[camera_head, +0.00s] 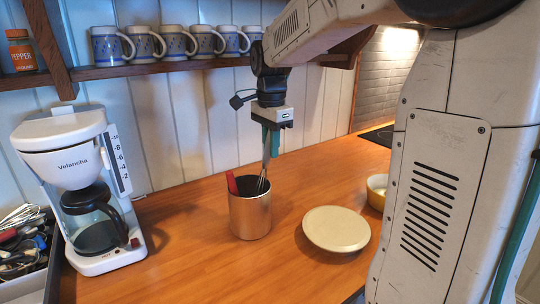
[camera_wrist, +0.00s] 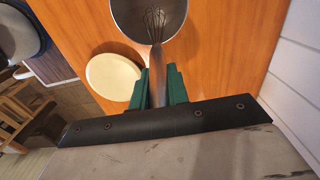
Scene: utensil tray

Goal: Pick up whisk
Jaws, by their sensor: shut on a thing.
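In the head view the whisk's wires (camera_head: 262,184) show at the canister's mouth. In the wrist view the whisk (camera_wrist: 156,28) points away from me, wire end inside the canister (camera_wrist: 125,14). My gripper (camera_head: 270,140) is above the canister, pointing down. Its green fingers (camera_wrist: 158,86) are shut on the whisk's handle. The lower wires are hidden by the canister wall in the head view.
A cream plate (camera_head: 336,229) lies to the right, with a yellow bowl (camera_head: 377,190) beyond. A coffee maker (camera_head: 75,190) and utensil tray (camera_head: 50,262) are left. Mugs (camera_head: 143,45) line a shelf above.

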